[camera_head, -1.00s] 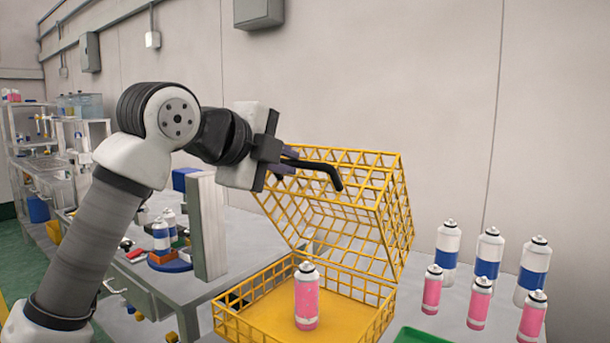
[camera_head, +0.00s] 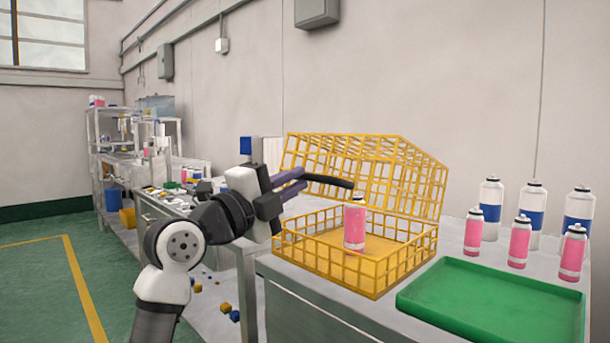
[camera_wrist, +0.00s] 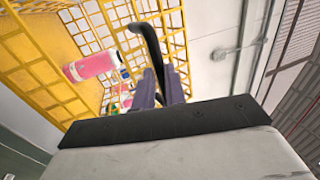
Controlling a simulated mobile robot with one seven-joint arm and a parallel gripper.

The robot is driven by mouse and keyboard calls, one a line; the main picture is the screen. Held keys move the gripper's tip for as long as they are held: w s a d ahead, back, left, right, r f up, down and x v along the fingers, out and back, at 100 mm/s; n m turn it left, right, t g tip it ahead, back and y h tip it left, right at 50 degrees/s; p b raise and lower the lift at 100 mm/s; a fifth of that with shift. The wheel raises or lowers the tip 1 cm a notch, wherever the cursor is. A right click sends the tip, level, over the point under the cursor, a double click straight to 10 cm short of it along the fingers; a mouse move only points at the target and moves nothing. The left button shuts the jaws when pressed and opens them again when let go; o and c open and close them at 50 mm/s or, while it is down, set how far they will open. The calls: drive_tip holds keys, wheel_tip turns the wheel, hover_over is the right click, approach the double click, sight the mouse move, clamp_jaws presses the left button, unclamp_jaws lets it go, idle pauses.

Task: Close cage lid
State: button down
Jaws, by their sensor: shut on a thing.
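The yellow wire cage (camera_head: 372,283) stands on the table with its lid (camera_head: 410,165) raised and tilted above the base. A pink can (camera_head: 354,232) stands upright inside the base. My gripper (camera_head: 292,186) is at the left of the lid, its purple fingers shut on a black bent bar (camera_head: 327,180). The bar reaches right, in front of the lid's mesh; I cannot tell whether it is fixed to the lid or touches it. The wrist view shows the bar (camera_wrist: 148,45) rising from between the fingers, with yellow mesh (camera_wrist: 110,20) behind and the can (camera_wrist: 90,67) to the left.
A green tray (camera_head: 490,300) lies at the table's front right. Several pink and blue-white cans (camera_head: 520,240) stand behind it.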

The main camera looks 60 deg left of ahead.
wheel_tip(320, 180, down, 10)
drive_tip(key=s+b, duration=0.1)
drive_tip(key=b, duration=0.2)
drive_tip(key=shift+s+d+f+t, duration=0.2)
drive_tip(key=shift+s+t, duration=0.1)
drive_tip(key=c, duration=1.5)
unclamp_jaws()
drive_tip(key=shift+f, duration=0.1)
drive_tip(key=shift+o, duration=0.2)
drive_tip(key=shift+r, duration=0.25)
drive_tip(key=shift+s+f, duration=0.1)
drive_tip(key=shift+s, duration=0.05)
